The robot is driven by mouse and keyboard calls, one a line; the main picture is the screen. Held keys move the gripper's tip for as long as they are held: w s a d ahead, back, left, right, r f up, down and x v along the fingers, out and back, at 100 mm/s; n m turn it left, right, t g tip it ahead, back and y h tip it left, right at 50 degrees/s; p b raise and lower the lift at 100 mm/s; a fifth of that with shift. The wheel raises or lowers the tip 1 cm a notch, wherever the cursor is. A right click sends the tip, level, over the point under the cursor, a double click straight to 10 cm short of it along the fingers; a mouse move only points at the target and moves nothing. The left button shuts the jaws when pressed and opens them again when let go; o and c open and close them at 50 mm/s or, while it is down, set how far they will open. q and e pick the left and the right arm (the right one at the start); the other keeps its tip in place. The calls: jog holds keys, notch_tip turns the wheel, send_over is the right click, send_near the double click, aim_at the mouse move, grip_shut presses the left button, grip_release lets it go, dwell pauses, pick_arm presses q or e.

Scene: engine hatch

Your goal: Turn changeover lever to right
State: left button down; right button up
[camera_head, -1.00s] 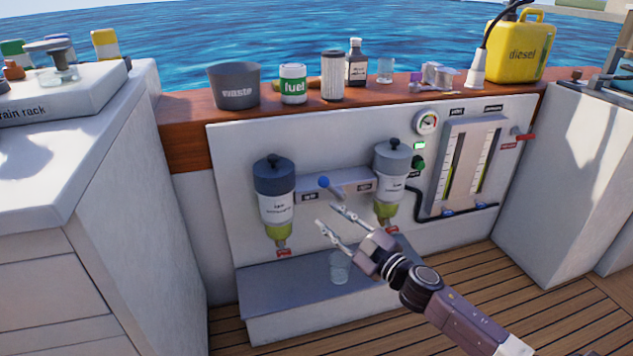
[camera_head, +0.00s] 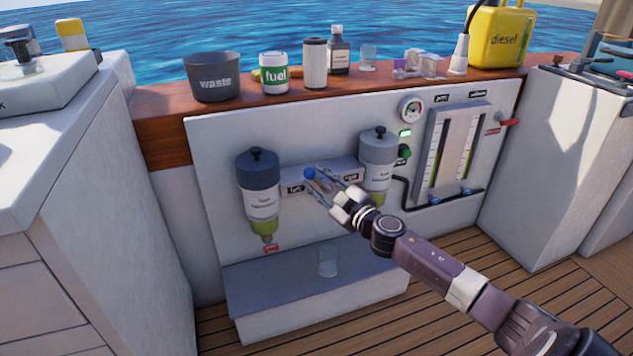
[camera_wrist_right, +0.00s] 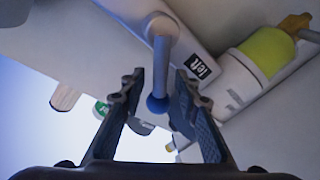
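The changeover lever has a blue ball knob (camera_head: 310,173) and sits on a grey housing (camera_head: 345,171) between two filter bowls. In the right wrist view the lever's grey rod (camera_wrist_right: 161,65) ends in the blue knob (camera_wrist_right: 157,104), and the "left" label (camera_wrist_right: 203,68) is beside it. The lever points toward the left side in the head view. My right gripper (camera_head: 314,185) is open, its fingers (camera_wrist_right: 155,90) on either side of the knob and rod. I cannot tell whether a finger touches the lever. My left gripper is not in view.
The left filter (camera_head: 259,185) and right filter (camera_head: 377,160) flank the housing closely. A glass (camera_head: 328,262) stands on the step below. The wooden ledge (camera_head: 290,100) above holds a waste bin (camera_head: 212,78), a fuel can (camera_head: 273,73) and bottles.

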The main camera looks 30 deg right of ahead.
jog(key=shift+w, duration=0.3)
grip_shut()
dwell(0.3)
